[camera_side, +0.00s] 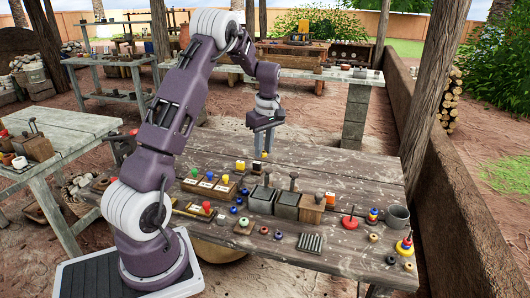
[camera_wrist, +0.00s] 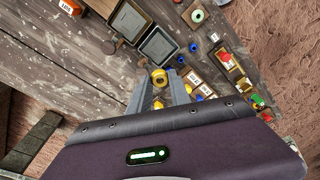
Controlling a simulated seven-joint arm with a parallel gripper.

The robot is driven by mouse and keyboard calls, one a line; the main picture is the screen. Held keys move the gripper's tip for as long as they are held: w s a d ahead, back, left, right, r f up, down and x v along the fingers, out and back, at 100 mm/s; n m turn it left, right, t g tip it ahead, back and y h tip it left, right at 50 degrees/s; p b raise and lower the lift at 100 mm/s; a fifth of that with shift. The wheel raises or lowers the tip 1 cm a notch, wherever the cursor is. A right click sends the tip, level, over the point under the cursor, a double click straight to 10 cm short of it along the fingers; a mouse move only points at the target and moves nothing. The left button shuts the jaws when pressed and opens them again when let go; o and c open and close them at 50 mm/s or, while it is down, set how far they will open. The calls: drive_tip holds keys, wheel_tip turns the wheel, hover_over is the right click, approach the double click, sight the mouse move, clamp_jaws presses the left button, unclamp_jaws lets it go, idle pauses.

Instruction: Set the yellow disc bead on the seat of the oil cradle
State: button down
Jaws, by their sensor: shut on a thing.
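My gripper (camera_side: 264,148) hangs above the back part of the table, pointing down. Its fingers are shut on the yellow disc bead (camera_side: 264,154), which sits low between the fingertips, clear of the tabletop. In the wrist view the bead (camera_wrist: 159,78) shows as a yellow ring with a dark centre between the two fingertips. A second yellow thing (camera_wrist: 158,103) shows between the fingers, nearer my wrist in the picture. I cannot tell for certain which object is the oil cradle; a small wooden block with a green ring (camera_side: 244,223) stands near the front of the table.
Dark lidded bins (camera_side: 262,200) with upright handles and a wooden box (camera_side: 312,208) stand mid-table. Labelled trays with coloured balls (camera_side: 208,183) lie to the left. The back right tabletop is clear.

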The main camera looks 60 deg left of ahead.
sight(289, 198)
drive_tip(key=w+d+f+m, duration=0.5)
drive_tip(key=w+d+m, duration=0.1)
drive_tip(key=m, duration=0.2)
drive_tip(key=shift+m+t, duration=0.4)
drive_tip(key=shift+t, duration=0.1)
drive_tip(key=f, duration=0.9)
drive_tip(key=shift+w+d+f, duration=0.2)
drive_tip(key=shift+d+f, duration=0.05)
drive_tip(key=shift+f, duration=0.15)
drive_tip(key=c, duration=1.2)
unclamp_jaws()
drive_tip(key=shift+f, duration=0.1)
